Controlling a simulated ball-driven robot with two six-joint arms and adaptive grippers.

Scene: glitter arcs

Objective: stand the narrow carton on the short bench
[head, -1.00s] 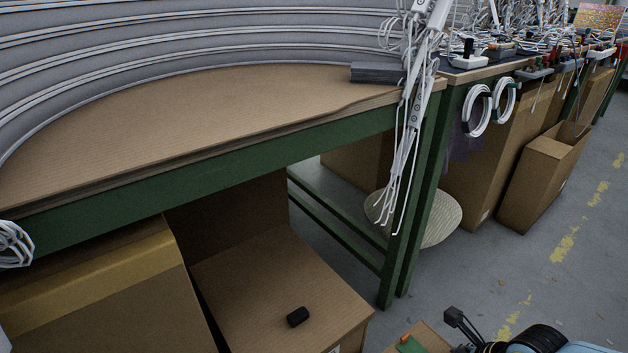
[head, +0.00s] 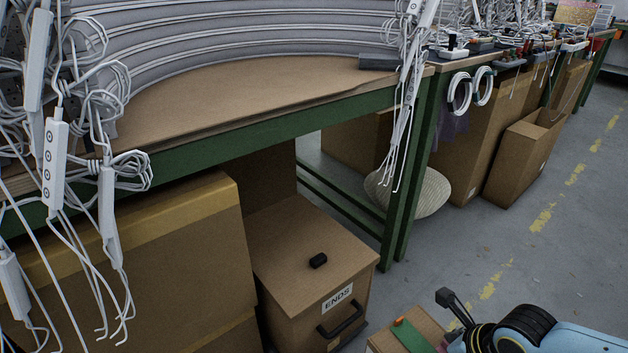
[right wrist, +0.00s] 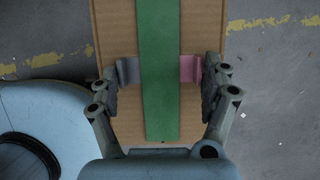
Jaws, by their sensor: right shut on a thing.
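The narrow carton (right wrist: 107,25) is brown cardboard with a green stripe down its face. It fills the middle of the right wrist view, and its top end (head: 428,327) shows at the bottom edge of the head view. My right gripper (right wrist: 159,71) is shut on it, one finger on each side. The carton's lower part is hidden in the head view. A green-framed bench (head: 275,136) with a brown top stands ahead in the head view; I cannot tell whether it is the short bench. My left gripper is not in view.
Grey ducting (head: 250,38) and hanging white cables (head: 60,170) crowd the bench. A box marked ENDS (head: 290,235) with a small black object (head: 318,260) on it stands below, beside a large carton (head: 130,270). Grey floor (head: 500,230) is clear at right.

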